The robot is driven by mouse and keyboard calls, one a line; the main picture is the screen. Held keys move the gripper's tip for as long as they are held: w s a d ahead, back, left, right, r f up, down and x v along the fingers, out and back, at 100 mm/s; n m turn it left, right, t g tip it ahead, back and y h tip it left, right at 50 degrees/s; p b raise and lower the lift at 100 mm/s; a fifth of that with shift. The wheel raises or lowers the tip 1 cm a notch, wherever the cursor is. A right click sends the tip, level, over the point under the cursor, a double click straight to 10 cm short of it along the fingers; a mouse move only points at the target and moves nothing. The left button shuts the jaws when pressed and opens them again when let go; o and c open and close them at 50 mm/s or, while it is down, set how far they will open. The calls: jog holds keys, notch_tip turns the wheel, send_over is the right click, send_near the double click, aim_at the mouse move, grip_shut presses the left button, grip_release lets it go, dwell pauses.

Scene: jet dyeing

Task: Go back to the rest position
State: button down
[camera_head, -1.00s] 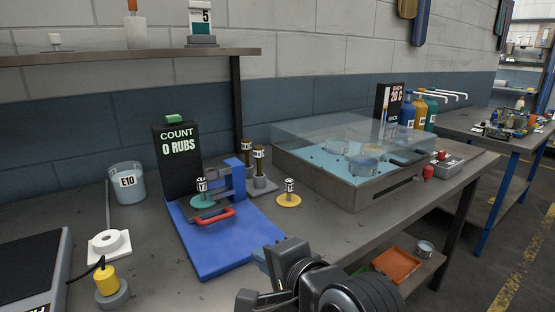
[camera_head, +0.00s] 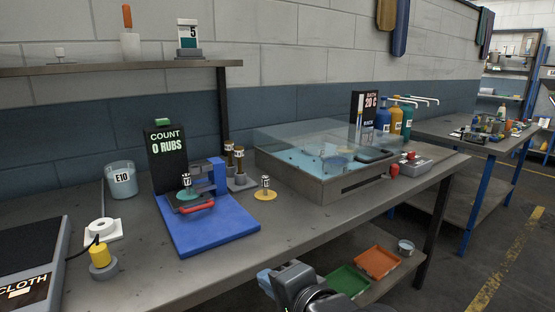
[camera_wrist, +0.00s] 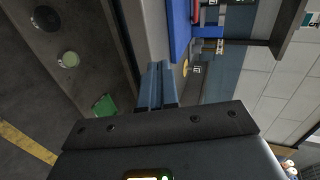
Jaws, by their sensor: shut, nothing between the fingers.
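My gripper (camera_head: 265,278) is low in front of the workbench's front edge in the head view, with only part of it showing. In the wrist view its two blue fingers (camera_wrist: 157,86) lie close together and hold nothing. The wrist view is turned on its side, with the bench edge beside the fingers. The blue base (camera_head: 213,232) of the rub tester stands on the bench, apart from my gripper.
The bench holds a glass-lidded bath (camera_head: 325,160), a counter display (camera_head: 166,158), a beaker (camera_head: 121,180) and a yellow-based weight (camera_head: 265,188). A green tray (camera_head: 348,280) and an orange tray (camera_head: 376,262) lie on the lower shelf. Open floor (camera_head: 480,245) lies right.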

jog(key=s+d+f+n+t+h, duration=0.1)
jog(key=s+d+f+n+h, duration=0.1)
jog(key=s+d+f, duration=0.55)
jog(key=s+d+f+n+t+h, duration=0.15)
jog(key=s+d+f, duration=0.25)
jog(key=s+d, duration=0.6)
jog(key=s+d+r+n+h, duration=0.2)
jog(key=s+r+n, duration=0.1)
jog(key=s, duration=0.8)
jog(key=s+d+r+n+h, duration=0.2)
jog(key=s+d+r+n, duration=0.1)
jog(key=s, duration=0.9)
jog(key=shift+s+r+n+t, duration=0.25)
jog(key=shift+r+n+t, duration=0.25)
jog(key=shift+n, duration=0.15)
